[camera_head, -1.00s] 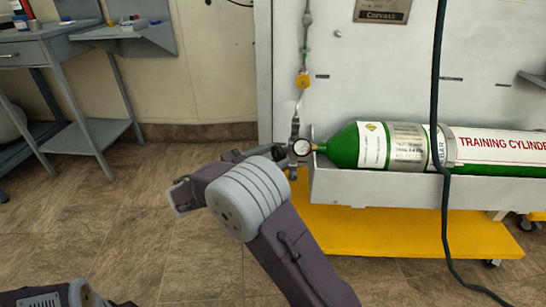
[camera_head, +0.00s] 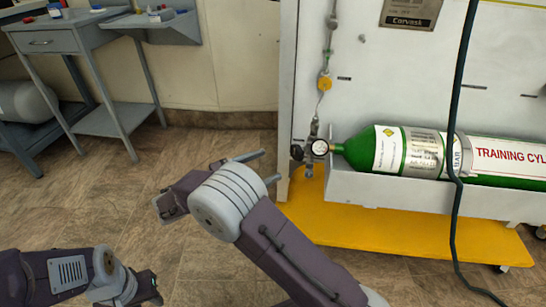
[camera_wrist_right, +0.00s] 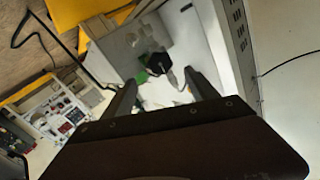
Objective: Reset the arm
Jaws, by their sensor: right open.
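My right arm (camera_head: 285,245) reaches in from the lower right in the head view. Its gripper (camera_head: 264,168) is raised, with two grey fingers apart and nothing between them, left of the cylinder's valve and gauge in the picture. The right wrist view also shows the open fingers of this gripper (camera_wrist_right: 160,82), with a dark object (camera_wrist_right: 161,66) seen beyond the gap. My left arm (camera_head: 65,275) is low at the lower left of the head view. Its end (camera_head: 145,288) is small and dark, and I cannot tell its finger state.
A green and white training cylinder (camera_head: 505,158) lies in a white trough above a yellow base (camera_head: 385,232). A gauge (camera_head: 320,147) is at its left end. A black cable (camera_head: 456,130) hangs in front. A grey bench (camera_head: 105,118) stands left; floor between is clear.

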